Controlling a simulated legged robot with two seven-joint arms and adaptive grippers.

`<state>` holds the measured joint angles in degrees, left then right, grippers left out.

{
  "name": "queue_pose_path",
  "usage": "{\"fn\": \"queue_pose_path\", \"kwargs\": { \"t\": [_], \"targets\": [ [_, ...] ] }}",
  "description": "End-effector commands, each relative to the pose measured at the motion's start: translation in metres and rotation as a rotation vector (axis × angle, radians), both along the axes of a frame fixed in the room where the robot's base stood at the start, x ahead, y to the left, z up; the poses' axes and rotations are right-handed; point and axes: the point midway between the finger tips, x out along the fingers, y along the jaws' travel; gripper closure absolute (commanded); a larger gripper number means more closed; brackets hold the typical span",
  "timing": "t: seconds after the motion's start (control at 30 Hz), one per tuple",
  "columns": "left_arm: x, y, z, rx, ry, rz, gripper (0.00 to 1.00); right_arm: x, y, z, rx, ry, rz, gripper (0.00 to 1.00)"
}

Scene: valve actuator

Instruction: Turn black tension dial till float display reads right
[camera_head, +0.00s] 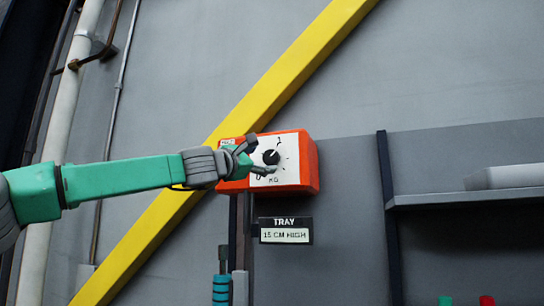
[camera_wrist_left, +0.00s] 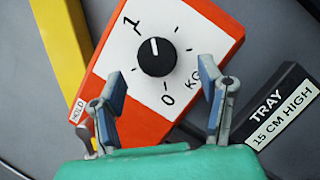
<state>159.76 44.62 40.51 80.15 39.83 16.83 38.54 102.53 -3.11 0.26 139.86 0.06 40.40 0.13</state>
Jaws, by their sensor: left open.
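The black dial (camera_head: 271,157) is a round knob on the white face of an orange box (camera_head: 308,162) mounted on the wall. In the left wrist view the dial (camera_wrist_left: 157,57) has a white pointer line aimed near the top of the picture, between tick marks; "0", "1" and "KG" are printed around it. My left gripper (camera_head: 258,157) is at the box's face. In the left wrist view its open fingers (camera_wrist_left: 161,85) are spread to either side below the dial, with nothing between them. I see no readable float display. My right gripper is not in view.
A sign (camera_head: 285,230) reading "TRAY 15 CM HIGH" hangs below the box. A yellow diagonal beam (camera_head: 290,72) runs behind it. A teal-handled tool (camera_head: 221,285) stands below. A shelf (camera_head: 465,196) is at right. A small "HOLD" label (camera_wrist_left: 77,111) is on the box's edge.

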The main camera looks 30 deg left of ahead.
Motion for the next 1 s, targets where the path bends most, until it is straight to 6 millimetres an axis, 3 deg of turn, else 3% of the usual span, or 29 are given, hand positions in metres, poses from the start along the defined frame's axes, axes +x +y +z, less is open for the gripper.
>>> {"fn": "queue_pose_path", "kwargs": {
  "t": [0.1, 0.3, 0.7, 0.73, 0.87, 1.0],
  "targets": [
    [0.023, 0.001, 0.008, 0.000, 0.002, 0.002, 0.38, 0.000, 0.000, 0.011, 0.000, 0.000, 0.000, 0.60],
    [0.045, 0.000, 0.014, 0.000, 0.001, 0.001, 0.38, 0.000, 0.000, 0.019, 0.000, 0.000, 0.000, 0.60],
    [0.052, -0.003, 0.015, 0.001, -0.001, 0.000, 0.38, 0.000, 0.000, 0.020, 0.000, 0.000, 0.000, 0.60],
    [0.052, -0.003, 0.015, 0.001, -0.001, 0.000, 0.45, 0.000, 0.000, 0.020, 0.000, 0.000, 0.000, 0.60],
    [0.052, -0.003, 0.015, 0.001, -0.001, 0.000, 0.89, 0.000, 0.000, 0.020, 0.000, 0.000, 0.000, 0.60],
    [0.052, -0.003, 0.014, 0.000, 0.000, -0.001, 0.89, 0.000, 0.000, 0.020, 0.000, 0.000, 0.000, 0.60]
  ]
}}
